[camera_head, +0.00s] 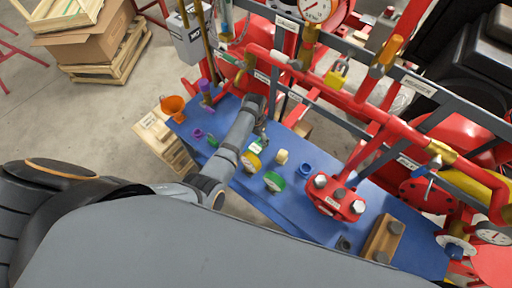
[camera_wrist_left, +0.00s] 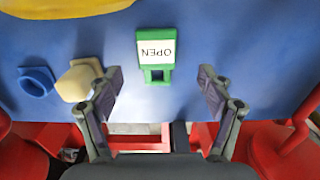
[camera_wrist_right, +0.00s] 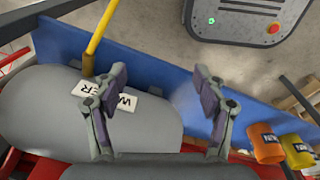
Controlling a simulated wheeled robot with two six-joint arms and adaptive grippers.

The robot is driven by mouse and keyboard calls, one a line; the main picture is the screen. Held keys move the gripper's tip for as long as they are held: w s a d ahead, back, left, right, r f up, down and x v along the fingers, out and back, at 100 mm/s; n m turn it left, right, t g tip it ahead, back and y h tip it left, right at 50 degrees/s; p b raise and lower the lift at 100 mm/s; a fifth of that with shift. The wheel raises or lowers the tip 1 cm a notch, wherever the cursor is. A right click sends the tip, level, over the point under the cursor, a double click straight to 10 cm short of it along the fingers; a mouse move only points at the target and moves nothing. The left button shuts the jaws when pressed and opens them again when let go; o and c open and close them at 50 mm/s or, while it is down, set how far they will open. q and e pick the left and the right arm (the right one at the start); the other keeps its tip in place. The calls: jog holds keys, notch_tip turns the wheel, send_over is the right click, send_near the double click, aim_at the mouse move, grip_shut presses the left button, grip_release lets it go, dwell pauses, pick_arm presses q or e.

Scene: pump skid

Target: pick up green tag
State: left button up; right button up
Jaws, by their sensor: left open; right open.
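The green tag (camera_wrist_left: 155,72), with a white label reading OPEN, lies flat on the blue bench top (camera_wrist_left: 220,30) in the left wrist view. My left gripper (camera_wrist_left: 162,88) is open and empty, with the tag ahead of it, between the lines of its two fingers and apart from both. In the head view my left gripper (camera_head: 262,139) is low over the bench, and I cannot make out the tag clearly there. My right gripper (camera_wrist_right: 160,88) is open and empty over a grey rounded body with white lettered labels (camera_wrist_right: 120,98).
A beige block (camera_wrist_left: 78,82) and a blue ring (camera_wrist_left: 36,81) lie left of the tag. Red pipework (camera_head: 350,100) runs along the bench's far side.

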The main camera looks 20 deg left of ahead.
aim_at(255, 148)
pick_arm(q)
jog(key=shift+d+f, duration=0.2)
jog(key=shift+f, duration=0.25)
jog(key=f+b, duration=0.2)
jog(key=f, duration=0.1)
jog(key=f+b, duration=0.1)
jog(key=f, duration=0.1)
jog(key=shift+s, duration=0.25)
jog(key=shift+r, duration=0.2)
pick_arm(e)
jog(key=f, duration=0.1)
jog(key=d+f, duration=0.1)
jog(key=f, duration=0.1)
jog(key=shift+w+d+f, duration=0.1)
jog(key=shift+d, duration=0.15)
pick_arm(q)
jog(key=c, duration=1.2)
jog(key=shift+c, duration=0.2)
pick_arm(e)
jog(key=shift+a, duration=0.35)
pick_arm(q)
jog(key=shift+r, duration=0.15)
